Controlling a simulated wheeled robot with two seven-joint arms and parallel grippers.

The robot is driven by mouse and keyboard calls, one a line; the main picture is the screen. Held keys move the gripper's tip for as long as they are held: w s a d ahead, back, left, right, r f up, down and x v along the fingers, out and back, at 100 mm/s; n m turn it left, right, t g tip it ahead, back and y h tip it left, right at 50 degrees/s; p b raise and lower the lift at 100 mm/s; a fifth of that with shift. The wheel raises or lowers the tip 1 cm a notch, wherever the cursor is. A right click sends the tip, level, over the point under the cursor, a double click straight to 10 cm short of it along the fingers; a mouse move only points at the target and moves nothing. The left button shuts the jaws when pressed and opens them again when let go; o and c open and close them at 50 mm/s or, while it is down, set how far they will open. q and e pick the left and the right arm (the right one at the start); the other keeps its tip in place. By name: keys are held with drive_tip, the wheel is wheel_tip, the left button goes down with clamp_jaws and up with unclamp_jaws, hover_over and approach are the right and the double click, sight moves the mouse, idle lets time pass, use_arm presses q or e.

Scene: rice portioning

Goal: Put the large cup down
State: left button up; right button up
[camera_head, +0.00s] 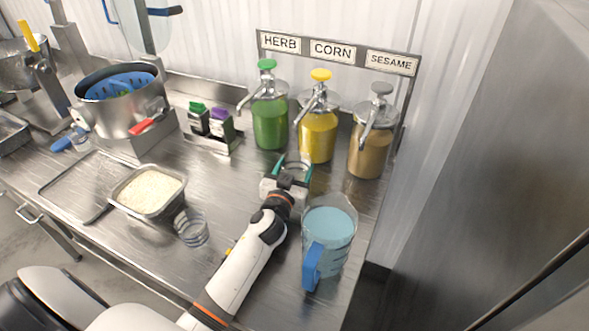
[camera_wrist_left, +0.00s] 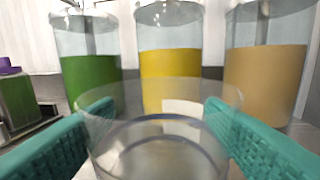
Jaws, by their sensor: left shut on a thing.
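My left gripper (camera_head: 289,174) is shut on a clear, empty-looking cup (camera_head: 297,163) in front of the dispensers. In the left wrist view the cup (camera_wrist_left: 160,145) sits between the two teal finger pads, with its open rim up. Whether its base touches the counter is hidden. Another clear cup (camera_head: 191,228) stands on the counter to the left of my left arm. My right gripper is not in view.
Green (camera_head: 270,122), yellow (camera_head: 318,133) and tan (camera_head: 368,150) pump dispensers stand behind the cup. A jug of blue liquid (camera_head: 330,222) stands right of my arm. A rice pan (camera_head: 147,190) is at left. Bare counter (camera_head: 225,185) lies between pan and gripper.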

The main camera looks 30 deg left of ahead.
use_arm(q)
drive_tip(key=shift+f, duration=0.1)
drive_tip(key=o, duration=1)
drive_tip(key=shift+o, duration=0.2)
drive_tip(key=s, duration=0.3)
drive_tip(key=s+d+b, duration=0.1)
drive_tip(key=s, duration=0.3)
drive_tip(key=s+d+b, duration=0.1)
drive_tip(key=s, duration=0.3)
drive_tip(key=shift+s+d, duration=0.1)
drive_tip(key=shift+s, duration=0.35)
